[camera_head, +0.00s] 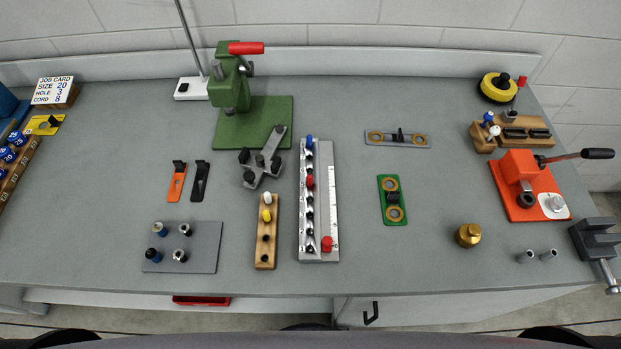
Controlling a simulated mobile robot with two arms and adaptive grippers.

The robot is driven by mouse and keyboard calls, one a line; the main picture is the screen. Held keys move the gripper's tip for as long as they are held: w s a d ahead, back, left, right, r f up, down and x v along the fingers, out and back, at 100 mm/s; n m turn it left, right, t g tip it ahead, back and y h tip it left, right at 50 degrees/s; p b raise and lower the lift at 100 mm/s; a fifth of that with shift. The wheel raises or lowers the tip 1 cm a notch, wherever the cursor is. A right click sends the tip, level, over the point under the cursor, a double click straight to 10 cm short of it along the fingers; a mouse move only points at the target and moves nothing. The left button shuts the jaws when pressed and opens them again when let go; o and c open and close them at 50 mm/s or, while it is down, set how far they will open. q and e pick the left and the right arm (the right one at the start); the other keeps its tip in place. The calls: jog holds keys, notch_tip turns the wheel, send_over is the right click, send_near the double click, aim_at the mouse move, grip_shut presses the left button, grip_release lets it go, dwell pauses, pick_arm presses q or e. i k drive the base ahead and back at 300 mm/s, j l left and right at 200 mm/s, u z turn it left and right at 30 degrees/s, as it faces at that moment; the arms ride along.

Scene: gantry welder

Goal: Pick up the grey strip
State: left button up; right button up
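The grey strip (388,139) lies flat on the back part of the bench, right of centre. Neither of my grippers is in view.
A grey rail with a ruler (333,205) stands left of the strip. The green press (262,112) is further left, the orange lever tool (516,172) to the right. A brass knob (468,235) sits in front. The back wall ledge (380,62) runs behind.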

aim_at(398, 138)
jog(key=k+l+z, duration=0.15)
jog(key=l+z, duration=0.35)
jog(key=l, duration=0.6)
jog(key=l+z, duration=0.45)
jog(key=l, duration=0.65)
jog(key=i, duration=0.05)
